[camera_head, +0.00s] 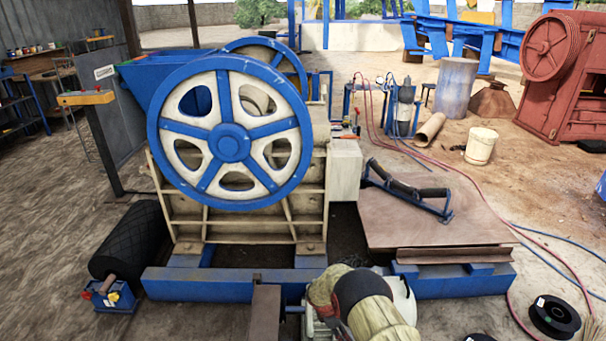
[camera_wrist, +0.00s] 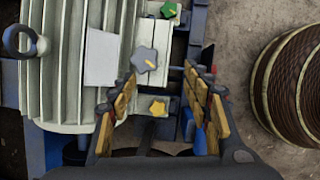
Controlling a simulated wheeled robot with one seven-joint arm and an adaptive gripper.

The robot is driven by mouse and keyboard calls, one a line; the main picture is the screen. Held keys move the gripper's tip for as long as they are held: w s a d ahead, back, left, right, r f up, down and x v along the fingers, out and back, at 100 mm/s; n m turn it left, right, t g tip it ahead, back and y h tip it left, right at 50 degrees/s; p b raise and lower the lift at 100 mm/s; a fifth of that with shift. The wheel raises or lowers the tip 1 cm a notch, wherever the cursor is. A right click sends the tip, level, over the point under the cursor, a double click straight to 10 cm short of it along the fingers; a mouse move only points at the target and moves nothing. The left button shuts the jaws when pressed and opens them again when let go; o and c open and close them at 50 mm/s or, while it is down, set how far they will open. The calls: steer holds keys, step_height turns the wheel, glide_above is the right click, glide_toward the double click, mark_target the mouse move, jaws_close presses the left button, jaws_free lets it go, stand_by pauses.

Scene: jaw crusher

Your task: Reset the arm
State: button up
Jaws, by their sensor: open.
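In the wrist view my gripper (camera_wrist: 166,82) is open, its two fingers with yellow pads spread apart. No object is held between the pads. A grey star knob (camera_wrist: 145,59) with a yellow mark lies just beyond the left fingertip, near the gap. Whether a finger touches any knob cannot be told. A finned pale motor housing (camera_wrist: 75,60) fills the left side. In the head view my gripper cannot be made out clearly.
The jaw crusher with its blue flywheel (camera_head: 230,145) stands on a blue base beam (camera_head: 220,284). A black spool (camera_head: 554,318) and hoses lie at right. A brown ribbed round object (camera_wrist: 290,82) is right of my gripper.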

steer(key=s+m+g, duration=0.2)
steer(key=s+m, duration=0.1)
steer(key=s, duration=0.3)
steer(key=s+d+r+m+t+y+p, duration=0.1)
steer(key=s+r+m, duration=0.4)
steer(key=r, duration=1.5)
steer(key=s+d+r+m+t+y+p, duration=0.1)
steer(key=s+r+m+t+p, duration=0.2)
steer(key=s+r, duration=1.2)
steer(key=s+d+r+m+t+y+p, duration=0.1)
steer(key=s+r+m, duration=0.7)
steer(key=r, duration=1.7)
steer(key=s+t+y+p, duration=0.1)
steer(key=s+p, duration=0.1)
steer(key=s, duration=0.1)
steer(key=shift+d+r+m, duration=0.3)
steer(key=shift+d+m, duration=0.05)
steer(key=shift+m, duration=0.05)
